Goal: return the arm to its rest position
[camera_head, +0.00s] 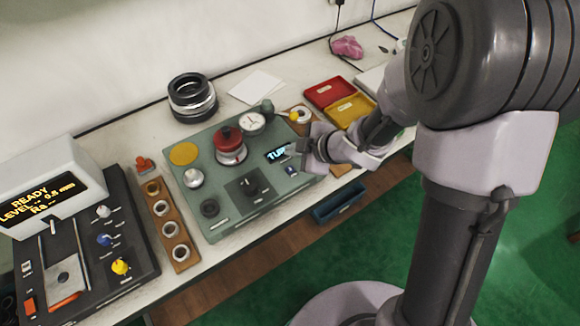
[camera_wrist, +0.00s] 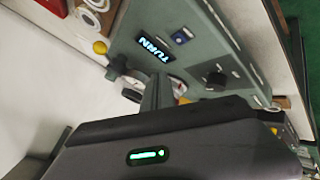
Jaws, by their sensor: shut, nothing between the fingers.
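My arm reaches from the right over the bench in the head view. My gripper (camera_head: 294,149) is above the right end of the green tester, beside its lit display; it is shut and holds nothing. In the wrist view the dark gripper body fills the lower part, and the fingers (camera_wrist: 158,88) point toward the tester. The green tester (camera_head: 225,205) carries a red-topped knob stack (camera_head: 230,146), a dial gauge (camera_head: 252,122), a yellow disc (camera_head: 184,154) and a display (camera_head: 278,154) reading "TUR", partly covered. The wrist view shows the display (camera_wrist: 156,48) reading "TURN".
A wooden strip with several rings (camera_head: 170,225) and a device reading "READY" (camera_head: 45,195) stand left. Black and silver rings (camera_head: 192,97) are stacked behind. A blue bin (camera_head: 338,204) hangs at the bench's front edge.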

